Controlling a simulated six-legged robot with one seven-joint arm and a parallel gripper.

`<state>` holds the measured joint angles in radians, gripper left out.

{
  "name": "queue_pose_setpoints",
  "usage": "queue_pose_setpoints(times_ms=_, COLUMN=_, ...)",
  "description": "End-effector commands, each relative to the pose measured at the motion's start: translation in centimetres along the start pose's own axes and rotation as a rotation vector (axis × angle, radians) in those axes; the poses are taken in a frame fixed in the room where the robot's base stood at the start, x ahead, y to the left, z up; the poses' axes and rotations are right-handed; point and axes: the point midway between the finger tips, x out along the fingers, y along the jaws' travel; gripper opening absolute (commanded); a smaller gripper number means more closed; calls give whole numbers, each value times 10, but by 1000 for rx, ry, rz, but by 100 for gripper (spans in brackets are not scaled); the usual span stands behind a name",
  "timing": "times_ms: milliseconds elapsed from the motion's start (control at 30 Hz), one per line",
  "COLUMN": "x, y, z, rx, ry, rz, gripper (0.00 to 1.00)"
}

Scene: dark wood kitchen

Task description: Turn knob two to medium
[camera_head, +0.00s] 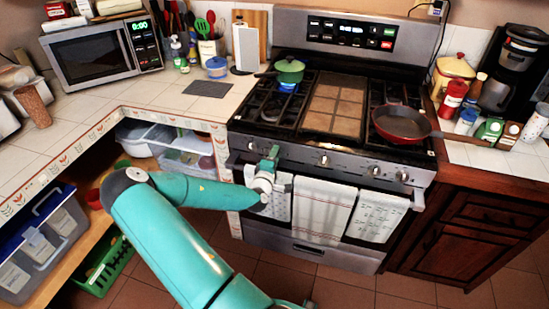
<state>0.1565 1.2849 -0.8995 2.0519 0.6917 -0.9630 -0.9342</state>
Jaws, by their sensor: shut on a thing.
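The steel stove (345,157) stands at the back centre, with a row of knobs on its front panel. A middle knob (323,160) and two right knobs (374,170) are in plain view. My teal arm reaches from the bottom to the left part of this panel. My gripper (272,154) is at the panel, shut on a stove knob left of the middle one. The gripper hides that knob, so its setting cannot be read.
A green pot (289,70) sits on the back left burner, with a blue glow below it. A red pan (402,124) sits at the right, its handle over the counter. Towels (322,211) hang below the knobs. Open shelves with bins (40,245) lie left.

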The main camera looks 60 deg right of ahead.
Motion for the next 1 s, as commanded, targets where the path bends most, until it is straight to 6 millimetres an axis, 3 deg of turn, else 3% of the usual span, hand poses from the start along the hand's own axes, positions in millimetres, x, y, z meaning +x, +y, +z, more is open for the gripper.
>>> queue_pose_setpoints(times_ms=267, x=-1, y=-1, z=2, rx=0, ry=-4, rz=-1, gripper=20)
queue_pose_setpoints(times_ms=300, x=-1, y=-1, z=2, rx=0, ry=-4, rz=-1, gripper=50)
queue_pose_setpoints(times_ms=400, x=-1, y=0, z=2, rx=0, ry=-3, rz=-1, gripper=64)
queue_pose_setpoints(times_ms=767, x=-7, y=0, z=0, rx=0, ry=0, rz=-1, gripper=64)
queue_pose_setpoints(times_ms=1000, x=-49, y=-1, z=-1, rx=0, ry=0, rz=-3, gripper=64)
